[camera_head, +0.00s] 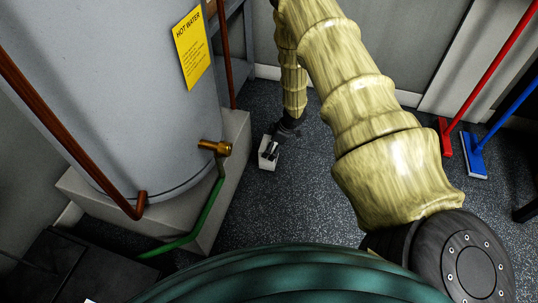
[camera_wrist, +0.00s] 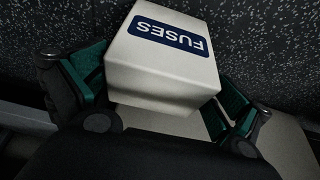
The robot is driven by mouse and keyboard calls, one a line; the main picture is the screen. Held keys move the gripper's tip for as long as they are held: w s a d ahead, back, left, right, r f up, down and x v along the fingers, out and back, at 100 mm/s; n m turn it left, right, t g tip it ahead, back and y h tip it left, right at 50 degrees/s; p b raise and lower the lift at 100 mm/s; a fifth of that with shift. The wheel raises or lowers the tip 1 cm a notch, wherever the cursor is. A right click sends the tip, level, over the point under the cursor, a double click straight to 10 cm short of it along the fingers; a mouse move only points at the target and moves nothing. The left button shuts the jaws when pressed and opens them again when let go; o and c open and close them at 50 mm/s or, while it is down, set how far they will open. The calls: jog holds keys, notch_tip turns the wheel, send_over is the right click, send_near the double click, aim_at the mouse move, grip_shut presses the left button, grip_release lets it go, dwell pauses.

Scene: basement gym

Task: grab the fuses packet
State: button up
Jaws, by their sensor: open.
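The fuses packet (camera_head: 268,160) is a small white box on the dark speckled floor, beside the plinth of the water heater. In the wrist view the fuses packet (camera_wrist: 163,62) shows a dark blue label reading FUSES and sits between the two fingers. My gripper (camera_head: 272,148) reaches down over it, and its near parts hide some of the box. In the wrist view my gripper (camera_wrist: 160,98) is open, with one green-padded finger on each side of the packet. I cannot tell whether either pad touches it.
A grey water heater (camera_head: 120,90) stands on a pale plinth (camera_head: 232,150) close on the left, with a brass valve (camera_head: 215,147) and green hose (camera_head: 208,215) sticking out. A red broom (camera_head: 444,138) and a blue broom (camera_head: 473,157) lean at the right. The floor right of the packet is clear.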

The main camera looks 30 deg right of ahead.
jog(key=shift+b+x, duration=0.45)
jog(key=shift+x, duration=0.8)
jog(key=shift+r, duration=0.1)
jog(key=c, duration=0.9)
jog(key=shift+r, duration=0.1)
